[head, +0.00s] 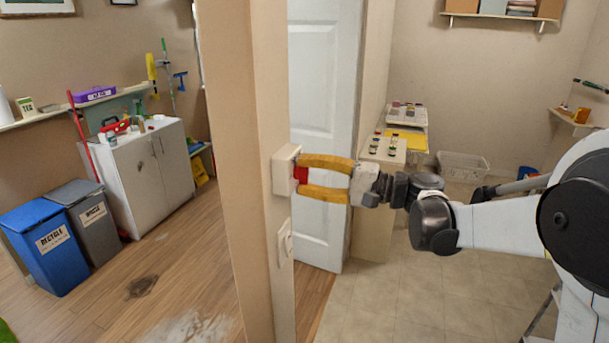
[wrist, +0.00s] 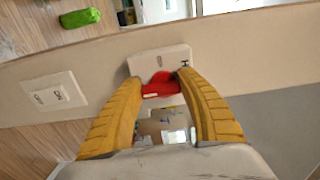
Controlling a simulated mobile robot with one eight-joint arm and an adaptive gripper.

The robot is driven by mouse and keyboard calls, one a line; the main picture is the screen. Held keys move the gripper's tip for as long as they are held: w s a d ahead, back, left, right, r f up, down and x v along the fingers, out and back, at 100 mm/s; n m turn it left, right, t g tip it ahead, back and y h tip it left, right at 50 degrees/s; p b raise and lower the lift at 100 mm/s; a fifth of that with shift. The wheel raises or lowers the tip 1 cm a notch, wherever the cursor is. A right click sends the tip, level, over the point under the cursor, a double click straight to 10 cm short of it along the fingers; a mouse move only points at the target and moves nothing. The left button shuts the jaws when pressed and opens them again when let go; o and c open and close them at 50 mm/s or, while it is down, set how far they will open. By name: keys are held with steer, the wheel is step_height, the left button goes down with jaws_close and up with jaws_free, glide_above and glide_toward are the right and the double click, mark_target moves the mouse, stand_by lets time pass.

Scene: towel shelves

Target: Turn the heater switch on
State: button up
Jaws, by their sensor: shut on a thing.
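The heater switch is a white box (head: 283,172) on the narrow end face of the beige wall, with a red switch lever (head: 301,174) on its front. In the wrist view the box (wrist: 163,60) shows part of a dark letter, and the red lever (wrist: 159,87) lies between my fingertips. My gripper (head: 299,176) has two yellow-orange fingers reaching from the right, one above and one below the lever in the head view. In the wrist view, my gripper (wrist: 160,80) is shut on the red lever. The fingers partly hide the lever's sides and its exact position.
A second white switch plate (head: 285,243) is on the same wall end, below the box. A white door (head: 320,90) stands behind. A shelf with small bottles (head: 385,148) is at the right. Blue and grey bins (head: 50,236) and a cabinet (head: 150,175) stand left. The tiled floor (head: 430,285) is mostly clear.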

steer(key=o, duration=1.2)
steer(key=shift+a, duration=0.1)
steer(key=shift+c, duration=0.2)
steer(key=v, duration=1.2)
